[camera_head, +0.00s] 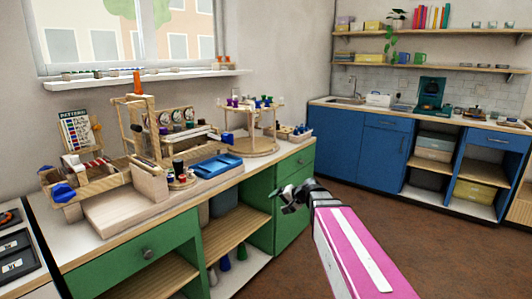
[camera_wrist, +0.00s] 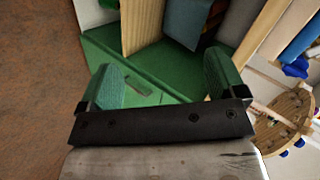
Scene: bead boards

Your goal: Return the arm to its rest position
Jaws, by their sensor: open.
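My gripper (camera_head: 290,194) is at the end of my pink and white arm in the head view, in front of the right part of the green cabinet (camera_head: 291,225) and near the worktop's front edge. In the wrist view my gripper (camera_wrist: 163,84) has its two green-padded fingers spread wide apart, with nothing between them. Behind the fingers the wrist view shows the green cabinet front (camera_wrist: 150,65) and an open shelf compartment.
The worktop holds a wooden bead loom (camera_head: 145,125), a blue tray (camera_head: 216,166), a round wooden stand (camera_head: 250,143) and a pattern board (camera_head: 76,131). Blue cabinets (camera_head: 382,148) stand at the back right. The brown floor (camera_head: 440,235) right of my arm is clear.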

